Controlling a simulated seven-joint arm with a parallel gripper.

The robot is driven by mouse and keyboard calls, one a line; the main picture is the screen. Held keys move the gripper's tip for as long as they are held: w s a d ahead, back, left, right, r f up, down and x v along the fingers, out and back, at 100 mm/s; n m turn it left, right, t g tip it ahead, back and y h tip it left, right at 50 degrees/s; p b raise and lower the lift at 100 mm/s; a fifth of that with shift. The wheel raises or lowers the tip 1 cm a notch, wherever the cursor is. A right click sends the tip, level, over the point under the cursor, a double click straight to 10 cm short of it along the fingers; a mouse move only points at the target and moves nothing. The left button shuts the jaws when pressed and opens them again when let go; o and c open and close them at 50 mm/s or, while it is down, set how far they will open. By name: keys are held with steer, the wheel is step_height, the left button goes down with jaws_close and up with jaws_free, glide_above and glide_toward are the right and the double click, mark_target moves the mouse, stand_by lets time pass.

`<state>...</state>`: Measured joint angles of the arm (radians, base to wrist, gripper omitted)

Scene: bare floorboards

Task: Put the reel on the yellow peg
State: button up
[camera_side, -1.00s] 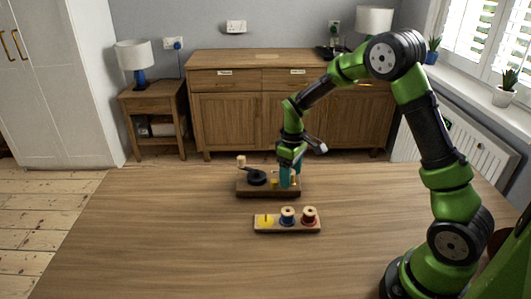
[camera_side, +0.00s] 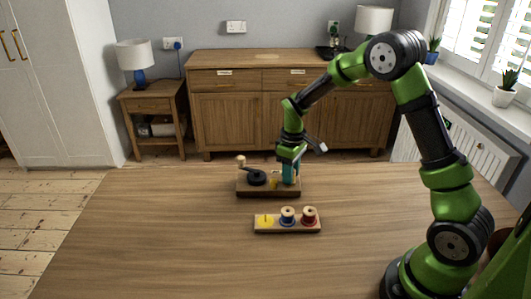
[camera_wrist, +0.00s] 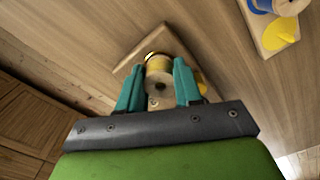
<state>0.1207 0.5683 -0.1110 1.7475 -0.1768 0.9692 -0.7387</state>
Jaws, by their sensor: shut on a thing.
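The reel (camera_wrist: 158,68), with a pale wooden end and a yellow edge, is between my teal fingers in the wrist view. My gripper (camera_wrist: 159,82) is shut on it. In the side view my gripper (camera_side: 288,179) is low over the right end of a winder board (camera_side: 254,193), and the fingers largely hide the reel. The yellow peg (camera_side: 265,220) stands bare on its yellow disc at the left end of a nearer wooden rack (camera_side: 289,230). The yellow disc (camera_wrist: 280,33) also shows at top right in the wrist view.
A blue reel (camera_side: 287,215) and a red reel (camera_side: 309,215) stand on the rack, right of the yellow peg. A black crank (camera_side: 257,178) with a wooden knob (camera_side: 241,161) is on the winder board. The tabletop (camera_side: 170,230) is clear around both boards.

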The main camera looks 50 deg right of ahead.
steer(key=shift+r, duration=0.45)
step_height(320, 180, up, 3)
steer(key=shift+f, duration=0.2)
steer(key=s+a+r, duration=0.1)
steer(key=s+a, duration=0.1)
steer(key=s, duration=0.6)
steer(key=s+a, duration=0.2)
steer(key=s, duration=0.5)
steer(key=shift+n, duration=0.8)
steer(key=w+a, duration=0.4)
steer(key=shift+a+f, duration=0.15)
steer(key=shift+m, duration=0.6)
steer(key=w+a, duration=0.2)
steer(key=w+a+r, duration=0.1)
steer(key=w+a, duration=0.1)
steer(key=w+a+r, duration=0.1)
steer(key=w+a, duration=0.1)
steer(key=w, duration=0.1)
steer(key=shift+a+r, duration=0.1)
steer(key=shift+a, duration=0.25)
steer(key=shift+s, duration=0.1)
